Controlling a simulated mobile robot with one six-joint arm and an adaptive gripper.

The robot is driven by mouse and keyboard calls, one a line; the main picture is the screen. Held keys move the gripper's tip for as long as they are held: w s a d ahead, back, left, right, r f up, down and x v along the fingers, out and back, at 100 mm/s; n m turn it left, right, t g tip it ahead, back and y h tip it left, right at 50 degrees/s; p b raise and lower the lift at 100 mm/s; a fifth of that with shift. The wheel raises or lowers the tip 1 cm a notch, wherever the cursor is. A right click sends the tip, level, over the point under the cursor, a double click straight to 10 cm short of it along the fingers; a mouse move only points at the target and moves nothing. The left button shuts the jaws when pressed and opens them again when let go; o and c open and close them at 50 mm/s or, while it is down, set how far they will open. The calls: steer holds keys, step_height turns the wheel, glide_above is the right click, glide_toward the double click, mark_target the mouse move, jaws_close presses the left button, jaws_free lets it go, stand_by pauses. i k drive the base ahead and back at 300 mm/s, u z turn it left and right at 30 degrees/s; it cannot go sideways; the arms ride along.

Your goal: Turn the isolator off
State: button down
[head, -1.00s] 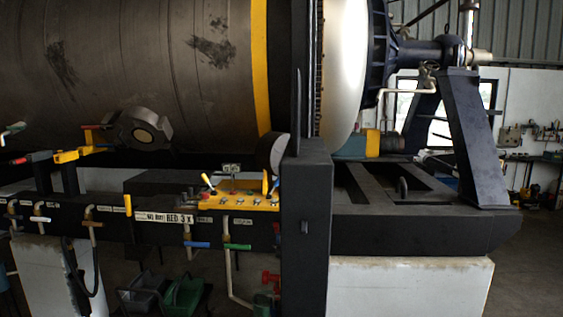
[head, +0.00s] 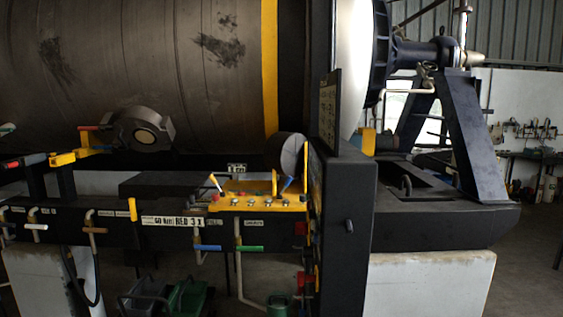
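I cannot pick out the isolator for certain. A tall black cabinet (head: 346,235) stands right of centre in the head view. Its left face is seen at a steep angle and carries small red and yellow parts (head: 316,185), too foreshortened to read. Left of it, a yellow control panel (head: 262,204) holds several small knobs and upright levers, one with a blue handle. My gripper is not in view.
A large grey drum (head: 140,60) with a yellow band fills the back. Black rails with coloured valve handles (head: 208,248) run along the front left. Pale blocks (head: 430,285) support the frame. Green and dark crates (head: 185,298) lie on the floor below.

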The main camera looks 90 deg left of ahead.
mark_target(300, 228)
steer(key=k, duration=2)
steer(key=u, duration=1.95)
steer(key=i, duration=0.2)
steer(key=u, duration=0.15)
